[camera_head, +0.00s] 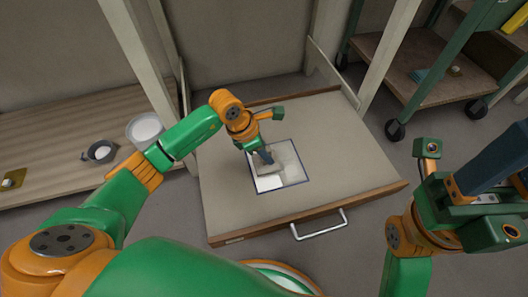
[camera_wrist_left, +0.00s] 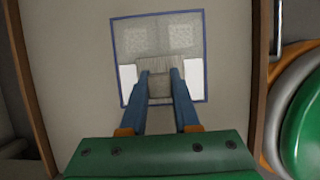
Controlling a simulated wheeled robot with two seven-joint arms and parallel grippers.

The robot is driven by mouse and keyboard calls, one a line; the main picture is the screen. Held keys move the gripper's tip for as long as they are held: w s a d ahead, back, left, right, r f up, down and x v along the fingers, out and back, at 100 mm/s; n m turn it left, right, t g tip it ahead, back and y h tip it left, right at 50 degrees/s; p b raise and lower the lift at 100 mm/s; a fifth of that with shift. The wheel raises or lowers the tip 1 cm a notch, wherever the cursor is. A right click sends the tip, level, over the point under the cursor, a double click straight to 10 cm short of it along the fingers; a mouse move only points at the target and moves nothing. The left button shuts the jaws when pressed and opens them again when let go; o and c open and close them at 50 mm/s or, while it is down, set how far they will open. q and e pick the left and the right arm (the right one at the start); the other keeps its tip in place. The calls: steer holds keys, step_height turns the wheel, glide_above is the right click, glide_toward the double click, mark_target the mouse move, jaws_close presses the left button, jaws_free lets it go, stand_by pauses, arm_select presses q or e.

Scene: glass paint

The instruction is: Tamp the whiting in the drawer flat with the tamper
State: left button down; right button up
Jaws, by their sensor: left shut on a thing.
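The open drawer (camera_head: 350,160) lies below me with a blue-outlined square (camera_head: 308,178) on its floor. Whiting (camera_head: 270,182) shows inside the square, bright white in the near part and greyer in the far part. My left gripper (camera_head: 266,156) is over the square, shut on the tamper (camera_head: 264,167), a pale block. In the left wrist view the blue fingers of my left gripper (camera_wrist_left: 159,88) hold the tamper (camera_wrist_left: 155,65) between two white patches of whiting (camera_wrist_left: 193,78). I cannot tell whether the tamper touches the whiting. My right gripper (camera_head: 490,165) is at the right, clear of the drawer; its fingertips are unclear.
A wooden shelf (camera_head: 60,120) at the left holds a white bowl (camera_head: 145,129), a dark-rimmed cup (camera_head: 100,152) and a small yellowish item (camera_head: 13,179). A wheeled cart (camera_head: 430,80) stands at the back right. The drawer's handle (camera_head: 319,226) is at its front. Pale posts flank the drawer.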

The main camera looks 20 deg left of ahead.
arm_select(q)
steer(key=b, duration=0.3)
glide_toward(294, 160)
steer(key=shift+x, duration=1.05)
steer(key=shift+w+d+r, duration=0.2)
steer(key=shift+d+r, duration=0.05)
steer(key=shift+d, duration=0.05)
steer(key=shift+f, duration=0.15)
steer(key=shift+f+b, duration=0.45)
steer(key=shift+f, duration=0.2)
steer(key=shift+f, duration=0.3)
steer(key=shift+r+p, duration=0.85)
steer(key=shift+r, duration=0.2)
steer(key=shift+r, duration=0.1)
